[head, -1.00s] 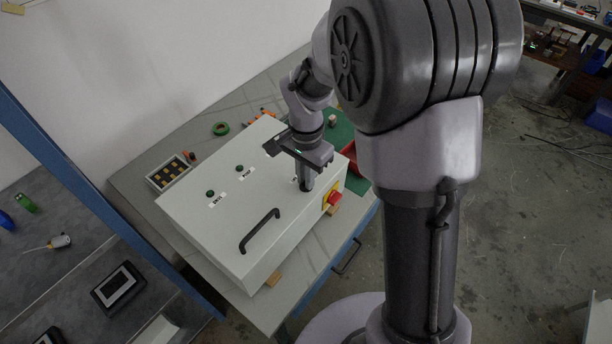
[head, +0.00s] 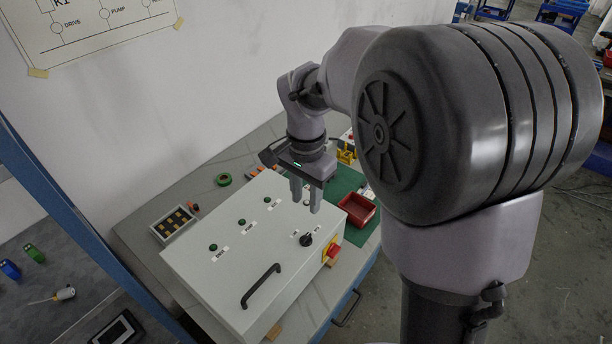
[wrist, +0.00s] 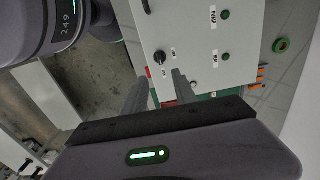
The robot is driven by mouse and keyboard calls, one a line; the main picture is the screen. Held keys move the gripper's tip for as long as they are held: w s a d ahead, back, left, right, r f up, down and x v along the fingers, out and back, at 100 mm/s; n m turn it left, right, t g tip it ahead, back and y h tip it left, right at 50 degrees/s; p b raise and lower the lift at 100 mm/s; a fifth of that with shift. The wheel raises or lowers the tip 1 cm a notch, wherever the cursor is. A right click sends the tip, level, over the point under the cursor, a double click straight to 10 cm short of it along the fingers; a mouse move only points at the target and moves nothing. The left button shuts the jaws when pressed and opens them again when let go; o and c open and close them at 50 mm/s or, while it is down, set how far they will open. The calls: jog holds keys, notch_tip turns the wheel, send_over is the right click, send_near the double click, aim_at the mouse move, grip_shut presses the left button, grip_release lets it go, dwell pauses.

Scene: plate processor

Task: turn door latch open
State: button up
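A pale grey control box (head: 205,258) lies on the table with its labelled door face up. A black rotary knob (head: 306,240) sits on the door near its right end; it also shows in the wrist view (wrist: 160,57). A black bar handle (head: 262,286) is nearer the front edge. My gripper (head: 306,206) is above the far right part of the door, fingers pointing down, apart and empty. A small round fitting shows between the fingers; it may be the latch, but the fingers partly hide it, so I cannot tell how it is turned.
A red and yellow switch (head: 331,250) sticks out from the box's right side. A red bin (head: 357,209) stands on a green mat behind it. Green buttons (head: 241,222) line the door. A tray of small parts (head: 174,224) and green tape (head: 223,180) lie behind the box.

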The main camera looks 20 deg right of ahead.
notch_tip(320, 180, up, 4)
jog(key=shift+r+p, duration=0.2)
jog(key=shift+p, duration=0.15)
jog(key=s+a+f+n+t+y+b, duration=0.1)
jog(key=s+f+n+t+b, duration=0.1)
jog(key=s+b, duration=0.3)
jog(key=s+a+f+n+t+y+b, duration=0.1)
jog(key=s+a+f+n+t+b, duration=0.1)
jog(key=s, duration=1.2)
jog(key=n+t+b, duration=0.1)
jog(key=n+b, duration=0.1)
jog(key=b, duration=0.1)
jog(key=shift+a+f+n+t+b, duration=0.25)
jog(key=shift+f+n+t+b, duration=0.05)
jog(key=shift+f+t, duration=0.1)
jog(key=shift+r, duration=0.1)
